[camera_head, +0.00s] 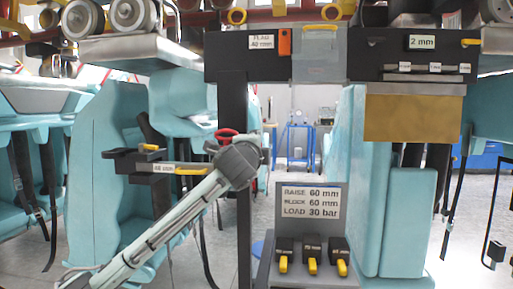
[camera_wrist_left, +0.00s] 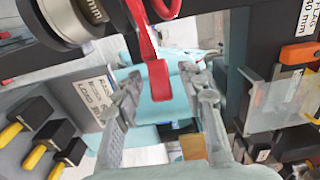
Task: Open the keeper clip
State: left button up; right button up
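A red looped part (camera_head: 228,133), which I take to be the keeper clip, sits at the dark upright post in the head view. In the left wrist view the red part (camera_wrist_left: 158,82) hangs down as a strip with a blunt lower end, between and beyond the fingertips. My left gripper (camera_head: 242,162) reaches in from the lower left, just below the red part. In the left wrist view my left gripper (camera_wrist_left: 160,95) has its two fingers spread apart with nothing clamped between them. Whether a finger touches the red part I cannot tell. My right gripper is out of view.
A sign panel (camera_head: 311,202) reads RAISE 60 mm, BLOCK 60 mm, LOAD 30 bar, above several black blocks with yellow tabs (camera_head: 312,258). A dark bracket (camera_head: 130,160) holds a labelled bar at left. A clear plate (camera_head: 318,62) hangs beside an orange tab (camera_head: 284,41).

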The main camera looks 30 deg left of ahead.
pick_arm(q)
jog(key=shift+s, duration=0.1)
jog(key=v, duration=1.2)
notch_tip(320, 180, down, 35)
jog(key=w+d+n+g+h, duration=0.2)
jog(key=d+n+g+h, duration=0.1)
jog(key=n+g, duration=0.25)
jog(key=s+d+f+n+g+h, duration=0.1)
jog(key=s+d+f+n+g, duration=0.1)
jog(key=s+f, duration=1.1)
jog(key=s+d+f+n+g+h, duration=0.1)
jog(key=s+f+n+g, duration=0.3)
jog(key=s+f, duration=1)
notch_tip(320, 180, down, 7)
jog(key=shift+d+r+g+h, duration=0.1)
jog(key=shift+d+g+h, duration=0.3)
jog(key=shift+d+g, duration=0.5)
jog(key=shift+a, duration=0.2)
